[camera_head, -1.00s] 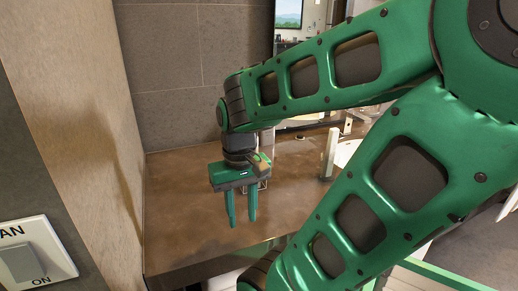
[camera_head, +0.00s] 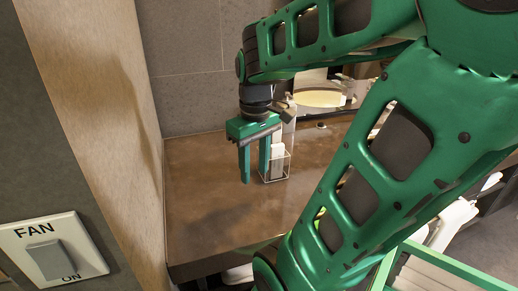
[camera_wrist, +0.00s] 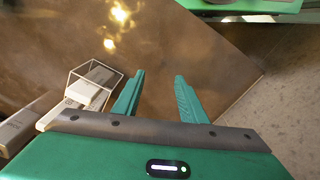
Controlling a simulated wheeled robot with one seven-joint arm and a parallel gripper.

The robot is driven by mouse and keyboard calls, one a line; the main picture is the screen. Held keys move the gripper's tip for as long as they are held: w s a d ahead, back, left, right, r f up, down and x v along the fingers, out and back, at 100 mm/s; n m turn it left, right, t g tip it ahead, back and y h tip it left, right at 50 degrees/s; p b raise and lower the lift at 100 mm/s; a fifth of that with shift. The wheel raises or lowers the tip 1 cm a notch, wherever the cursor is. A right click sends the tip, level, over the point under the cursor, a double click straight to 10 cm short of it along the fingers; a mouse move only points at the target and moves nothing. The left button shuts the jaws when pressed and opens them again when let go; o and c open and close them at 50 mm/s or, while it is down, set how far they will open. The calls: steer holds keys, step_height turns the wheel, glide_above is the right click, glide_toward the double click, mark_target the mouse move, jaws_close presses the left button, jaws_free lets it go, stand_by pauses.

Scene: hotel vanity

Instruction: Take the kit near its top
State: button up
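White packets stand in a small clear-sided holder (camera_head: 288,170) on the brown counter; a pale packet (camera_head: 277,158) shows there, partly behind my gripper. I cannot tell which packet is the kit. In the wrist view the white packets (camera_wrist: 85,92) sit at the left, inside the thin outline of the holder (camera_wrist: 118,75). My gripper (camera_head: 255,178) points down over the counter, its fingers apart with nothing between them. In the wrist view the gripper (camera_wrist: 158,77) is to the right of the holder, its left finger near the holder's edge.
The brown counter (camera_head: 205,200) is bare left of and in front of my gripper. A wall (camera_head: 95,90) closes its left side, with a fan switch (camera_head: 52,260) close by. Another pale box (camera_wrist: 15,130) lies at the wrist view's left edge. A round basin (camera_head: 322,98) is behind.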

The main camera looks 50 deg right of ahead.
steer(key=w+d+r+n, duration=0.2)
steer(key=d+r+n, duration=0.1)
steer(key=d+n, duration=0.1)
steer(key=w+d+r+n, duration=0.3)
steer(key=d+r+n, duration=0.1)
steer(key=w+d+r+n, duration=0.3)
steer(key=d+n, duration=0.2)
steer(key=shift+w+r, duration=0.2)
steer(key=shift+s+d+r+n, duration=0.2)
steer(key=shift+d+r+n, duration=0.05)
steer(key=shift+d+n, duration=0.3)
step_height(320, 180, down, 11)
steer(key=shift+d+r, duration=0.15)
steer(key=shift+r, duration=0.05)
jaws_close()
